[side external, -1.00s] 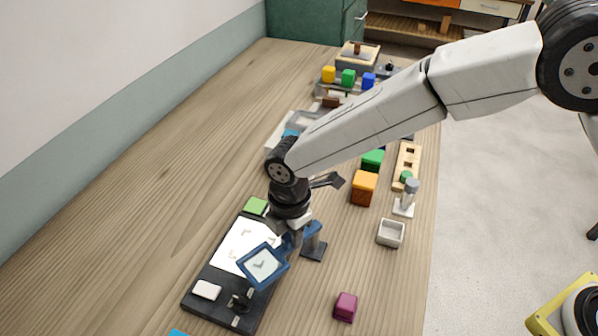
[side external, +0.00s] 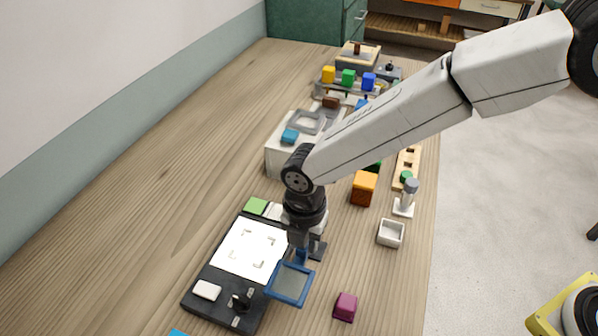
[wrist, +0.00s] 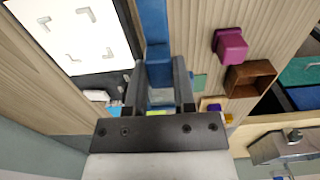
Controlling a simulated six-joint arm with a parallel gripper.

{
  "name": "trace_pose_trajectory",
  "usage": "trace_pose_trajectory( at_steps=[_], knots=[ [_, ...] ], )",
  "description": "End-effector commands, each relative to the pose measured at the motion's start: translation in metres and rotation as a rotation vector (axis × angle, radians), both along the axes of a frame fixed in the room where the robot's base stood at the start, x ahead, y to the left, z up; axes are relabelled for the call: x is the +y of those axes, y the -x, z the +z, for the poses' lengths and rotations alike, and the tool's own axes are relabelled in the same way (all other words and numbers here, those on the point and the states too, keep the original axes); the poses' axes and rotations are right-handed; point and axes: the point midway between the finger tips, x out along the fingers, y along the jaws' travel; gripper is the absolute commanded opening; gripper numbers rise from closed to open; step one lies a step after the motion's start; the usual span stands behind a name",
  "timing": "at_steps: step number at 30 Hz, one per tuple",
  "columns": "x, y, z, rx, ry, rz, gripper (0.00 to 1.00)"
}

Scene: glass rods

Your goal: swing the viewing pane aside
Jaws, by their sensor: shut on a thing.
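The viewing pane is a blue-framed square (side external: 290,283) on a blue arm. In the side view it hangs to the right of the white sheet (side external: 250,248), partly over the black board's right edge and partly over bare wood. My gripper (side external: 300,252) is shut on the pane's blue arm, just behind the frame. In the wrist view the blue arm (wrist: 156,30) runs up between my fingers (wrist: 158,88). The white sheet with its grey corner marks lies uncovered on the black board (side external: 215,280). The pane's stand is mostly hidden behind my gripper.
A white block (side external: 207,290) and a small black fitting (side external: 240,301) sit on the board's near end. A magenta block (side external: 345,306) lies right of the pane. Bare wood lies between.

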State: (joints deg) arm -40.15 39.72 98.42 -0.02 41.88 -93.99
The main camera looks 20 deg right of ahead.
Motion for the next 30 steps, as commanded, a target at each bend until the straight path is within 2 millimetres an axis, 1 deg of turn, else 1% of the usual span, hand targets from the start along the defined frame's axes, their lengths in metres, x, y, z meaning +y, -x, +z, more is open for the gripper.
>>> trace_pose_trajectory(
  at_steps=[5, 6, 8, 9, 17, 22, 26, 30],
  knots=[
    [0.001, 0.0, 0.001, -0.001, -0.002, -0.002, 0.0],
    [0.001, 0.0, 0.001, -0.001, -0.002, -0.003, 0.45],
    [0.0, 0.0, 0.001, -0.001, -0.002, -0.003, 0.64],
    [0.0, 0.0, 0.001, -0.001, -0.002, -0.003, 0.68],
    [0.0, 0.0, 0.0, -0.001, -0.001, -0.003, 0.68],
    [0.0, 0.0, 0.005, -0.001, -0.001, -0.003, 0.68],
    [0.001, -0.001, 0.015, -0.003, -0.003, -0.003, 0.68],
    [0.001, -0.001, 0.032, -0.003, -0.003, -0.003, 0.68]
  ],
)
